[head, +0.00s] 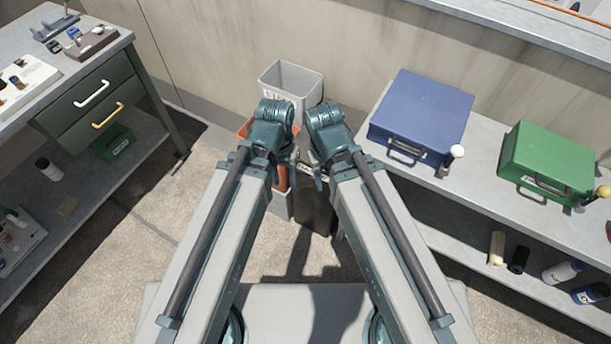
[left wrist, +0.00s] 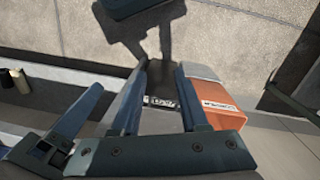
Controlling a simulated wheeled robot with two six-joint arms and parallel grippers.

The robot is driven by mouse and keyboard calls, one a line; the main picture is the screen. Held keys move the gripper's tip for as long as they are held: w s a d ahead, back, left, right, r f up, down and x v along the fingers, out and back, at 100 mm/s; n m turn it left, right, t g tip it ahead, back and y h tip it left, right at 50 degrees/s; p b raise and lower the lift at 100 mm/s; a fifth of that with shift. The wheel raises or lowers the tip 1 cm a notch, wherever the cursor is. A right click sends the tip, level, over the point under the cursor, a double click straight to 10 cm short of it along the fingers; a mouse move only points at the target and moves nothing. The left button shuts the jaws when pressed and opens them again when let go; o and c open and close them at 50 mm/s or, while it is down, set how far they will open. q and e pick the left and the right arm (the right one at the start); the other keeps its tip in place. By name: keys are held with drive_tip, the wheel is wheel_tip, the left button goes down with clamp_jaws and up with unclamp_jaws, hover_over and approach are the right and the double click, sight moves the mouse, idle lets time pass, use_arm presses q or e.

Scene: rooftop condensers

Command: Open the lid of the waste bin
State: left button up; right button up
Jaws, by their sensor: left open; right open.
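Three bins stand together against the wall. A dark bin (head: 315,210) is in front on the right, its top mostly hidden by my grippers; I cannot tell its lid's state. In the left wrist view its label shows between my fingers. An orange bin (left wrist: 216,106) with a white label is beside it, partly hidden in the head view (head: 281,178). A light grey, open-topped bin (head: 291,78) is behind. I cannot read which is marked waste. My left gripper (head: 293,162) is open above the bins. My right gripper (head: 318,176) is open close beside it, over the dark bin.
On the right, a bench (head: 378,119) carries a blue case (head: 421,112) and a green case (head: 546,160), with bottles on its lower shelf. On the left is a workbench with drawers (head: 93,97). The floor (head: 110,240) between is clear.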

use_arm(q)
wheel_tip(320, 180, down, 9)
drive_tip(key=w+d+n+h+b, duration=0.15)
drive_tip(key=h+b, duration=0.25)
drive_tip(key=b, duration=0.4)
drive_tip(key=n+t+h+b, duration=0.55)
drive_tip(key=h+b, duration=0.65)
drive_tip(key=b, duration=1.6)
approach(306, 174)
drive_tip(key=shift+n+g, duration=0.25)
drive_tip(key=shift+n, duration=0.05)
drive_tip(key=x, duration=0.3)
drive_tip(key=b+x, duration=0.1)
drive_tip(key=x, duration=0.2)
drive_tip(key=b+x, duration=0.1)
drive_tip(key=x, duration=0.3)
drive_tip(key=shift+w+a+f, duration=0.1)
drive_tip(key=shift+w+f, duration=0.2)
drive_tip(key=shift+w, duration=0.1)
use_arm(e)
wheel_tip(306, 174, down, 40)
drive_tip(key=shift+f, duration=0.25)
use_arm(q)
clamp_jaws()
